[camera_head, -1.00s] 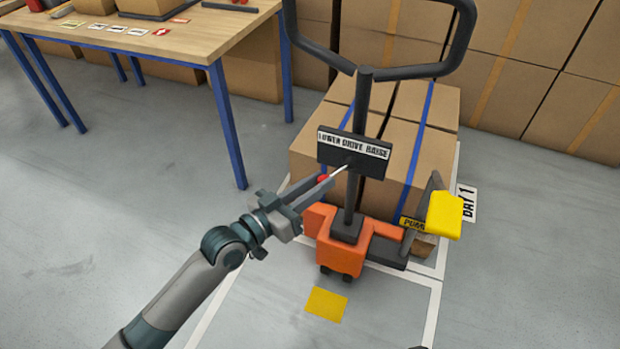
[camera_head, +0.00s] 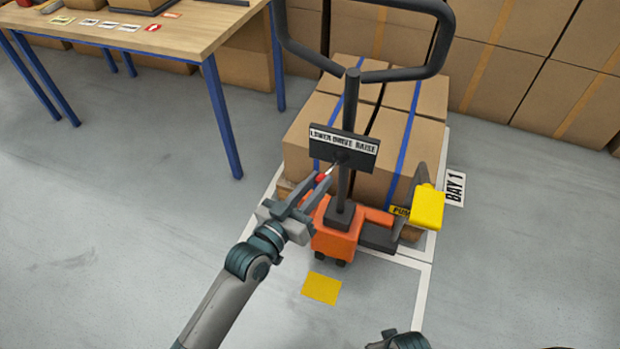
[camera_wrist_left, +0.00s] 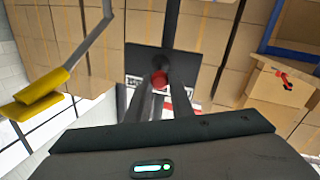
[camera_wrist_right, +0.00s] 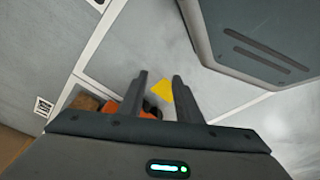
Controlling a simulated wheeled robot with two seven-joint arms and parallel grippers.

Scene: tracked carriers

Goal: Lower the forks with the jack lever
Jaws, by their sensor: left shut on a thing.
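The orange pallet jack (camera_head: 334,238) stands with an upright dark post and a black loop handle. A dark plate (camera_head: 342,157) on the post carries a label reading LOWER, DRIVE, RAISE. A thin jack lever with a red knob (camera_head: 321,178) sticks out from the plate, down and to the left. My left gripper (camera_head: 318,183) is shut on the red knob; the knob also shows in the left wrist view (camera_wrist_left: 159,79). The forks are hidden under the strapped boxes (camera_head: 385,130). My right gripper (camera_wrist_right: 161,97) is open and empty above the floor.
A yellow pedal (camera_head: 427,207) is at the jack's right side. A yellow square (camera_head: 322,288) is on the floor in front. A blue-legged table (camera_head: 150,45) stands at the left, and stacked cartons (camera_head: 530,70) line the back. The floor at the left is clear.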

